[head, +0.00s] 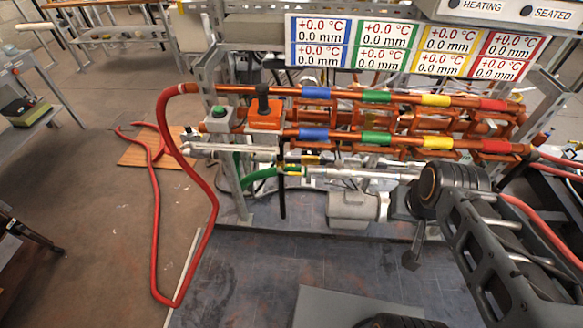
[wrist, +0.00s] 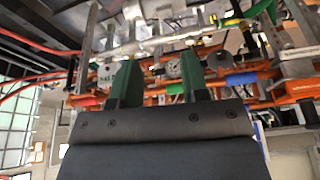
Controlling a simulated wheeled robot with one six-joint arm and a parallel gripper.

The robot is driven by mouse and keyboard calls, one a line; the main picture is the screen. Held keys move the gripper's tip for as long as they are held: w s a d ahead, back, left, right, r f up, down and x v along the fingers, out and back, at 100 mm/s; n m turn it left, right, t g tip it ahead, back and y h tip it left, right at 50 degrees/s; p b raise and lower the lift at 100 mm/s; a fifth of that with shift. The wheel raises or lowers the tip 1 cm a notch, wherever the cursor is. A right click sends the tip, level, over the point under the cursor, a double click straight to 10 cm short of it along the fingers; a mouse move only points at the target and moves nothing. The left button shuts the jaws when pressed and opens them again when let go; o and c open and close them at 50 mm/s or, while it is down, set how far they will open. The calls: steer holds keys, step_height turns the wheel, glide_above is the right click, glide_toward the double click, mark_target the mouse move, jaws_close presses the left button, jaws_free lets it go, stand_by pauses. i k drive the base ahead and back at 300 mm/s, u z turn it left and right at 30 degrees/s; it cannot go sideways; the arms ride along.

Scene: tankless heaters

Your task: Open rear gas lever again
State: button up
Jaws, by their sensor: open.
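I cannot clearly single out the rear gas lever in either view. A yellow piece (wrist: 230,22) also shows on the pale pipe near the top of the wrist view. My gripper (wrist: 158,78) shows in the wrist view with its two dark green fingers spread apart and nothing between them. The fingers point toward the pipework. In the head view my arm comes in from the right, and its end overlaps the right side of the lower pipes.
Copper pipes with blue, green, yellow and red bands (head: 376,97) run across the rack. An orange box (head: 265,115) with a black knob stands at left. A red hose (head: 192,180) loops down to the floor. A grey cylinder (head: 352,207) sits below. The left floor is mostly open.

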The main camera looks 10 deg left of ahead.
mark_target(279, 170)
steer(key=u, duration=0.05)
steer(key=k, duration=0.5)
steer(key=u, duration=1.5)
steer(key=i, duration=1.05)
steer(key=z, duration=0.95)
